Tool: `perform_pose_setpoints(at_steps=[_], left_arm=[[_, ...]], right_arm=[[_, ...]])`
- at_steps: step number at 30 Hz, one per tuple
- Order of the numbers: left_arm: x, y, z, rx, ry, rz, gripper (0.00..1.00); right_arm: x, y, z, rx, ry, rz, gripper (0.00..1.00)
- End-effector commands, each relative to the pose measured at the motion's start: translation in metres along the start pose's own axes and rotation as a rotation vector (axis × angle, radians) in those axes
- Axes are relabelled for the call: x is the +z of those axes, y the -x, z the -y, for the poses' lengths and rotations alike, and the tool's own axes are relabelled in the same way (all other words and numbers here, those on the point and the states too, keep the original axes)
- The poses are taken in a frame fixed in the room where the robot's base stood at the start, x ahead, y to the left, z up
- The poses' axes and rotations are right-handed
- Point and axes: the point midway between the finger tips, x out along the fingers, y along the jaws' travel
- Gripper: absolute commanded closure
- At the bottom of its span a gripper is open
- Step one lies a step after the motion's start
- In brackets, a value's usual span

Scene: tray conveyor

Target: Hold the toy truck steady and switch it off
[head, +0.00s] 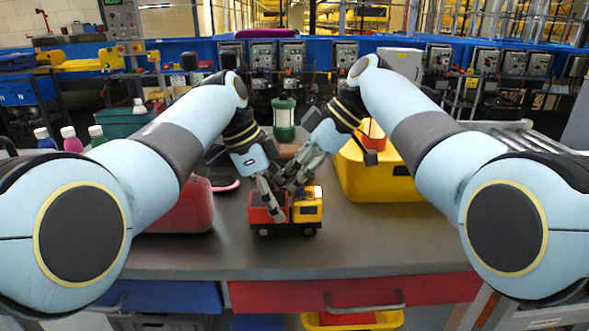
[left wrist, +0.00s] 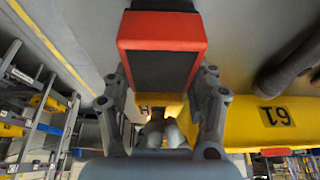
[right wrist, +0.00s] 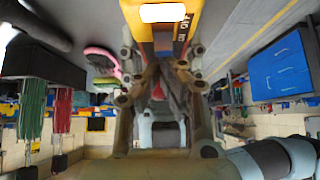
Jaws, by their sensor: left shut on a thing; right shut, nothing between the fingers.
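The toy truck (head: 307,209) stands upright on the grey table, with a red bed to the left and a yellow cab to the right. My left gripper (head: 276,208) is shut on the truck at its red bed. In the left wrist view the red-rimmed bed (left wrist: 162,32) lies between the fingers. My right gripper (head: 288,186) is shut and empty, just behind and above the truck. In the right wrist view its closed fingertips are close to the yellow cab (right wrist: 194,14), which has a bright white patch. I cannot make out the switch, or whether the right fingertips touch the truck.
A yellow bin (head: 375,182) stands right of the truck and a red case (head: 186,207) stands left. A green lantern (head: 284,118) stands behind the grippers. Bottles (head: 71,139) are at the far left. The table front (head: 300,255) is clear.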

Motion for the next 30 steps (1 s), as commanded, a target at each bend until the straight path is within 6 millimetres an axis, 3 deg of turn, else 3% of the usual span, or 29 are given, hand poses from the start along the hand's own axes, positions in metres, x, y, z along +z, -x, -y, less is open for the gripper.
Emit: perform_pose_setpoints(at_steps=[10, 21, 26, 30], left_arm=[[0.001, -0.001, 0.000, 0.001, 0.001, 0.001, 0.86], [0.002, 0.000, 0.000, 0.000, 0.002, 0.004, 0.86], [0.003, 0.000, 0.001, -0.001, 0.003, 0.005, 0.86], [0.002, 0.000, 0.000, 0.000, 0.002, 0.004, 0.86]], right_arm=[[0.016, 0.013, 0.000, 0.000, -0.001, 0.002, 1.00], [0.018, 0.016, -0.001, 0.001, -0.001, 0.004, 1.00], [0.019, 0.038, -0.002, 0.004, 0.000, 0.006, 1.00], [0.017, 0.066, -0.001, 0.004, 0.001, 0.004, 1.00]])
